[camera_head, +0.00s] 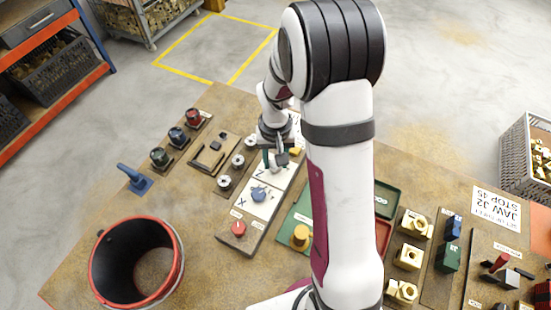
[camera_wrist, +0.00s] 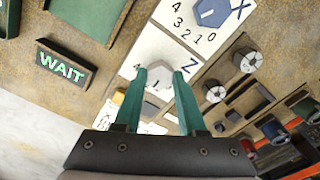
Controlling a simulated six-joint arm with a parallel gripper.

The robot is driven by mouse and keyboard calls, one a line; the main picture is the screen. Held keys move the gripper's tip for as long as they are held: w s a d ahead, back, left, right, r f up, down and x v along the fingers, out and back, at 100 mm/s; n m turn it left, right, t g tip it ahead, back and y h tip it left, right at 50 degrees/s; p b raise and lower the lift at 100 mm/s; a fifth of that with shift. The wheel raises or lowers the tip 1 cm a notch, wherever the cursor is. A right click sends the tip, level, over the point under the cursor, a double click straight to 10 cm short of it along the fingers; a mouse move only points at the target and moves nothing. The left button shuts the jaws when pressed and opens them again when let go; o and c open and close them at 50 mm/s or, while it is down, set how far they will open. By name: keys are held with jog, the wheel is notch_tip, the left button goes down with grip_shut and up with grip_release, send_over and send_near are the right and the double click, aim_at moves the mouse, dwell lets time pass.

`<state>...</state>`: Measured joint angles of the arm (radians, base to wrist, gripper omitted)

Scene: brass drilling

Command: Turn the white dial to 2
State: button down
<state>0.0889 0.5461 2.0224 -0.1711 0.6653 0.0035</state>
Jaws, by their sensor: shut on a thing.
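The white dial (camera_wrist: 158,79) sits on a white panel marked Z, and numbers show around it in the wrist view. My gripper (camera_wrist: 158,74) has its two green fingers on either side of the dial and is shut on it. The fingers cover part of the dial and its scale, so I cannot tell which number it points to. In the head view the white dial (camera_head: 276,166) is partly hidden under my gripper (camera_head: 275,158). The blue dial (camera_head: 259,194) is on the neighbouring panel marked X; it also shows in the wrist view (camera_wrist: 210,12).
A red button (camera_head: 238,229) is at the near end of the panel strip. Round metal pieces (camera_head: 224,183) stand left of the strip. A WAIT sign (camera_wrist: 62,65) shows in the wrist view. A red-rimmed bin (camera_head: 137,262) stands at the front left.

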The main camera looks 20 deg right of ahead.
jog(key=shift+c, duration=2.4)
grip_release()
notch_tip(320, 180, up, 16)
jog(key=shift+f, duration=0.1)
jog(key=s+a+m+y, duration=0.1)
jog(key=s+a, duration=0.2)
jog(key=s, duration=0.8)
jog(key=s+a+m, duration=0.1)
jog(key=s+a, duration=0.2)
jog(key=s, duration=0.9)
jog(key=shift+a+m+y, duration=0.3)
jog(key=shift+a+y, duration=0.05)
jog(key=shift+y, duration=0.05)
